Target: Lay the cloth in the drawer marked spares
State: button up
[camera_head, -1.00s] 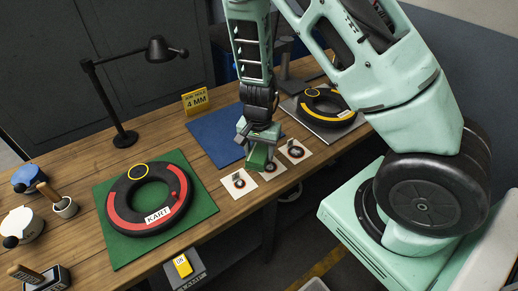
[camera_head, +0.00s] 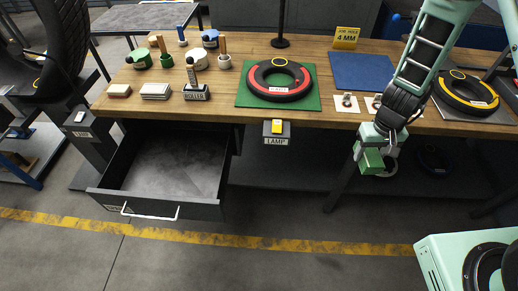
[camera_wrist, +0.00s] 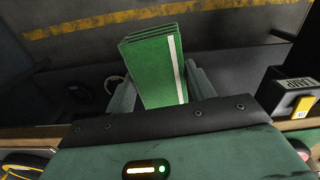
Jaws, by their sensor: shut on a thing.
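The cloth (camera_wrist: 150,65) is green, folded in layers, with a white stripe along one side in the wrist view. My gripper (camera_wrist: 160,95) is shut on it. In the head view my gripper (camera_head: 376,146) holds the green cloth (camera_head: 371,161) in the air just in front of the bench's front edge, to the right of the lamp switch. An open drawer (camera_head: 199,209) sticks out under the bench's left part, well to the left of my gripper. Its inside looks empty. A small label on its front is too small to read.
The bench (camera_head: 225,104) holds a kart tyre on a green mat (camera_head: 313,100), tins, a roller block and cloth-like stacks. Open floor with a yellow line (camera_head: 260,242) lies in front.

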aim_at(158, 186)
jog(key=u, duration=1.75)
jog(key=i+l+u, duration=0.1)
jog(key=l, duration=0.25)
jog(key=i+l+u, duration=0.1)
jog(key=l, duration=0.25)
jog(key=i+l+u, duration=0.1)
jog(key=l, duration=0.25)
jog(key=i+l, duration=0.2)
jog(key=l, duration=0.2)
jog(key=i+l+u, duration=0.15)
jog(key=l, duration=0.2)
